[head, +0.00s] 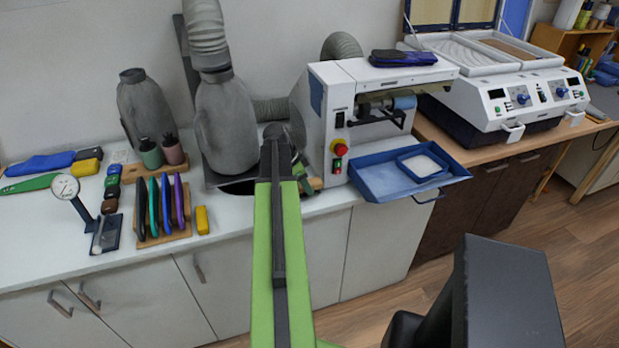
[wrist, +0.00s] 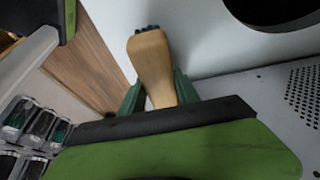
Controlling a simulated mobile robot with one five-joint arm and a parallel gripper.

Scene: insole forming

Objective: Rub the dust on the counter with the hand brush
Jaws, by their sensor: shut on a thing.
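My gripper (wrist: 158,90) is shut on the wooden handle of the hand brush (wrist: 152,55), with a green finger on each side. Small dark tufts show at the brush's far end in the wrist view. In the head view my green arm hides most of the gripper; a bit of the wooden brush (head: 314,185) shows just right of it, by the counter's front edge. The white counter (head: 225,222) also shows in the wrist view (wrist: 205,35), beyond the brush. I cannot tell whether the brush touches it. I cannot make out any dust.
A white grinding machine (head: 330,95) with a blue tray (head: 385,185) stands right of my arm. A rack of coloured-handled tools (head: 160,225) and a yellow block (head: 202,220) lie left. A grey suction unit (head: 226,130) stands behind. Floor is open in front of the cabinets.

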